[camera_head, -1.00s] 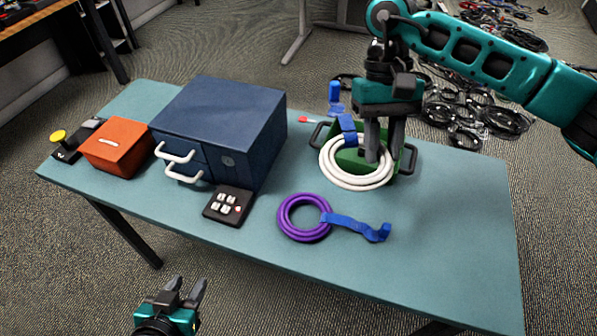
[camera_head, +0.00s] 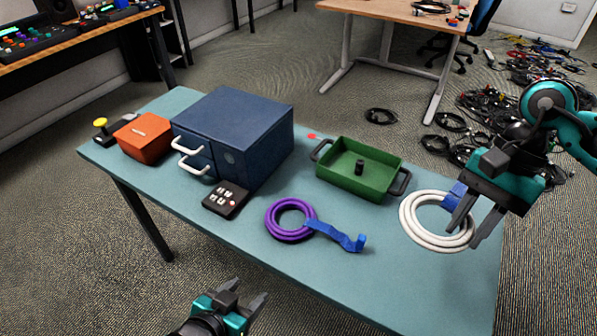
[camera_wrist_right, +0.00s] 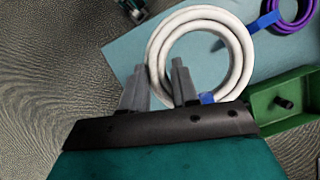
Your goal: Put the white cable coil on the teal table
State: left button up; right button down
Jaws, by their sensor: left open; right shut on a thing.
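The white cable coil (camera_head: 407,222) shows over the right end of the teal table (camera_head: 390,285), to the right of the green tray. A blue strap is on its rim. My right gripper (camera_head: 462,230) is shut on the coil's right side. In the right wrist view, the fingers (camera_wrist_right: 158,80) straddle the white coil (camera_wrist_right: 240,50), one inside the ring and one outside. There the coil overlaps the table's edge. I cannot tell whether it touches the tabletop. My left gripper (camera_head: 250,296) is open and empty, low in front of the table's near edge.
The green tray (camera_head: 338,181) holds only a dark post. A purple coil (camera_head: 275,228) with a blue strap lies in front of it. A navy drawer box (camera_head: 250,125), an orange box (camera_head: 143,140) and a button pad (camera_head: 227,200) stand to the left. The near right tabletop is clear.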

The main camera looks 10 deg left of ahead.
aim_at(444, 237)
jog(key=shift+s+a+m+t+y, duration=0.1)
jog(key=shift+s+m+t+y, duration=0.1)
jog(key=shift+m, duration=0.4)
jog(key=shift+s+a+m+t+y, duration=0.1)
jog(key=shift+m+y, duration=0.1)
jog(key=shift+m, duration=0.4)
jog(key=m, duration=0.1)
jog(key=m+t, duration=0.1)
jog(key=a+m, duration=0.1)
jog(key=m, duration=0.1)
jog(key=shift+s+a+r+y, duration=0.1)
jog(key=shift+s+r+y, duration=0.05)
jog(key=shift+s+y, duration=0.2)
jog(key=m, duration=0.1)
jog(key=m+t, duration=0.1)
jog(key=a+m, duration=0.1)
jog(key=shift+s+r+m+t+y, duration=0.2)
jog(key=shift+r+m+t+y, duration=0.1)
jog(key=shift+t, duration=0.1)
pick_arm(q)
jog(key=shift+d+f, duration=0.15)
pick_arm(e)
jog(key=m, duration=0.1)
jog(key=a+m+t, duration=0.1)
jog(key=m, duration=0.1)
jog(key=r+m, duration=0.1)
jog(key=shift+s+a+m+t, duration=0.15)
jog(key=shift+s+m+t, duration=0.15)
jog(key=shift+s+t, duration=0.1)
